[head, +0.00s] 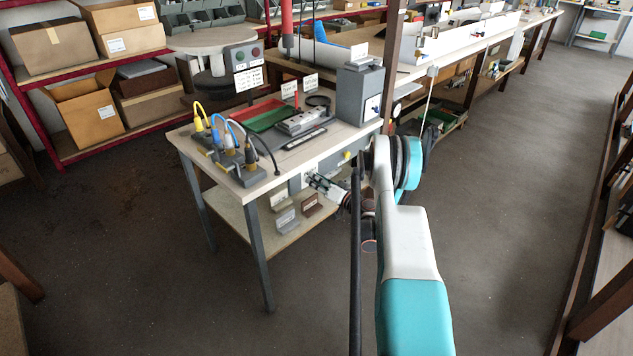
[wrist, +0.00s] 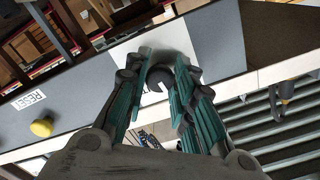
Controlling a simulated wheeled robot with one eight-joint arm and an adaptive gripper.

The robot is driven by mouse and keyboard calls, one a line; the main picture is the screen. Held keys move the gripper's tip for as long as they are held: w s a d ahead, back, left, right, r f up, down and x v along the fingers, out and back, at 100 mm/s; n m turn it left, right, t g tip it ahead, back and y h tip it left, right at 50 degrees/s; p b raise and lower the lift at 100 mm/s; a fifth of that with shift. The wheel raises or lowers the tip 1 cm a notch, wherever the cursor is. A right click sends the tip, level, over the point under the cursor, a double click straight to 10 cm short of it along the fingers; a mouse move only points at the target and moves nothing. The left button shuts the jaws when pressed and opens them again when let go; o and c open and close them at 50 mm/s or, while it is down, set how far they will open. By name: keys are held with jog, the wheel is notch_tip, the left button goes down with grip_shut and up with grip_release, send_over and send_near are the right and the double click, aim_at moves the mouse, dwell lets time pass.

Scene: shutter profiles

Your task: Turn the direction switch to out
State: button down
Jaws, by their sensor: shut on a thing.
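The direction switch is a dark round knob (wrist: 158,76) on a pale label plate (wrist: 172,40) in the wrist view. My gripper (wrist: 157,88) is shut on the knob, with a green-padded finger on each side of it. The fingers cover most of the plate's lettering, and I cannot tell which way the knob points. In the head view my gripper (head: 314,180) is at the front panel of the workbench (head: 232,187). The knob itself is hidden there.
A yellow button (wrist: 41,127) beside a RESET label (wrist: 26,103) is on the same panel; it also shows in the head view (head: 347,155). Cables with yellow and blue plugs (head: 222,140), a red-green tray (head: 262,113) and a grey box (head: 358,95) stand on the bench. The floor in front is clear.

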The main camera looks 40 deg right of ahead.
jog(key=m, duration=1)
jog(key=shift+m, duration=0.4)
dwell(0.4)
jog(key=c, duration=1.3)
grip_release()
jog(key=shift+c, duration=0.2)
jog(key=shift+r, duration=0.1)
